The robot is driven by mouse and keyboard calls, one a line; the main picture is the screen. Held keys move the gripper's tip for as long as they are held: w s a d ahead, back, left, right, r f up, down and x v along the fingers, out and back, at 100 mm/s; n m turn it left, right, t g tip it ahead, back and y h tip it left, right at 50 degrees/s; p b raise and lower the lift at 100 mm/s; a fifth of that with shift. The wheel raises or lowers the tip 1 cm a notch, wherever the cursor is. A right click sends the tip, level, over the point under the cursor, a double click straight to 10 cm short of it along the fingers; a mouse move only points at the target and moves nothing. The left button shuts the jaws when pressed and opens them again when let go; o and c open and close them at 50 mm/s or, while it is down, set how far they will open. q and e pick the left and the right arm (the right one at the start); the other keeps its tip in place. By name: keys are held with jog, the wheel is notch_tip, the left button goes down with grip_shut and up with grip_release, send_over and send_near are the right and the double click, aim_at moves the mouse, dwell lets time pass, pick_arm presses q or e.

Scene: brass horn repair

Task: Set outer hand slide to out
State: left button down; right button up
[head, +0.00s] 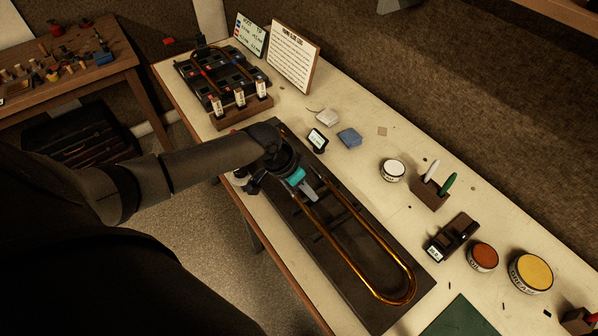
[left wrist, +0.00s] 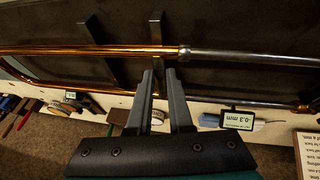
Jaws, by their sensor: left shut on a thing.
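The outer hand slide (head: 345,270) is a long brass U-shaped tube lying along a dark board (head: 375,315), its bend toward the lower right in the head view. In the left wrist view the fingertips (left wrist: 160,74) are at the brass tube (left wrist: 120,50), close to where a collar meets a silver tube (left wrist: 230,56). The upper end of the slide is partly hidden by my arm in the head view. My right gripper is not in view.
A small display (head: 317,140) stands beside the board; in the left wrist view it (left wrist: 240,117) reads about -0.3 mm. A labelled block rack (head: 240,112) and sign (head: 292,57) stand behind.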

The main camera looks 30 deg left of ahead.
pick_arm(q)
jog(key=shift+s+d, duration=0.25)
jog(key=shift+d, duration=0.35)
jog(key=c, duration=0.8)
grip_release()
jog(key=shift+c, duration=0.2)
jog(key=shift+a, duration=0.1)
jog(key=shift+s+a+r, duration=0.1)
jog(key=shift+a+r, duration=0.1)
jog(key=shift+r, duration=0.35)
jog(key=p+v, duration=0.1)
jog(key=v, duration=1.3)
jog(key=shift+d, duration=0.15)
jog(key=shift+s, duration=0.1)
